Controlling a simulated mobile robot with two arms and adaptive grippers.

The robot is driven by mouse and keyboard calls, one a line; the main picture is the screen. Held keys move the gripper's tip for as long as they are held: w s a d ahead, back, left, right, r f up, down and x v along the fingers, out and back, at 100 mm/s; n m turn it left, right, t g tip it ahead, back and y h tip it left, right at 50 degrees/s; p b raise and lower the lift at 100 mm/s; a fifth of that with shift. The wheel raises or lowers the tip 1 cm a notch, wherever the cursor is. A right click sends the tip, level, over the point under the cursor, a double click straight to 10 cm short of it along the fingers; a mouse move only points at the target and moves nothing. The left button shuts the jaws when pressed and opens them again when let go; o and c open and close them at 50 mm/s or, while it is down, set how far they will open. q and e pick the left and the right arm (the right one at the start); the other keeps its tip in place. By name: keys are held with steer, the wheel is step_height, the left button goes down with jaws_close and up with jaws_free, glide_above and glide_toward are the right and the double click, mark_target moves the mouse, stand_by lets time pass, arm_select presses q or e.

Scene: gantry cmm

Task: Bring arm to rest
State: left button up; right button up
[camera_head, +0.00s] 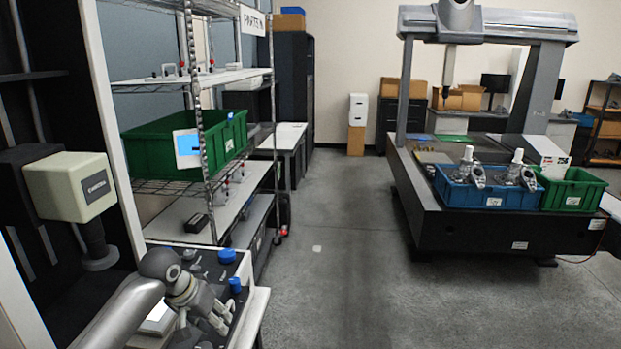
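My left arm (128,308) comes in from the lower left, with its elbow-like joint bent and its end pointing down to the right. My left gripper (218,322) is over the small bench with blue-capped items at the lower left. The fingers are small and partly overlap the bench clutter, so I cannot tell whether they are open or shut. No held object can be made out. My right arm and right gripper are not in view.
A wire shelf (204,150) with a green bin (232,130) stands behind the bench (252,312). A beige microscope-like device (70,187) is at left. The gantry machine (440,220) at right carries a blue bin (488,196) and a green bin (573,190).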

arm_select(q)
steer(key=s+d+f+m, duration=0.1)
steer(key=s+d+f, duration=0.4)
steer(key=s, duration=0.4)
steer(key=s+d+f+m, duration=0.1)
steer(key=s+d+f, duration=0.2)
steer(key=s+f, duration=0.45)
steer(key=s+a+n+y, duration=0.1)
steer(key=s+a, duration=0.1)
steer(key=s, duration=0.8)
steer(key=s+a+n+y, duration=0.1)
steer(key=s+a, duration=0.1)
steer(key=s, duration=0.7)
step_height(320, 180, down, 27)
steer(key=s+g+b, duration=0.2)
steer(key=b, duration=0.1)
steer(key=s+a+f+g+b, duration=0.1)
steer(key=s+a+f+b, duration=0.2)
steer(key=s+f, duration=1.4)
step_height(320, 180, down, 4)
steer(key=shift+r+m, duration=0.25)
steer(key=shift+m, duration=0.15)
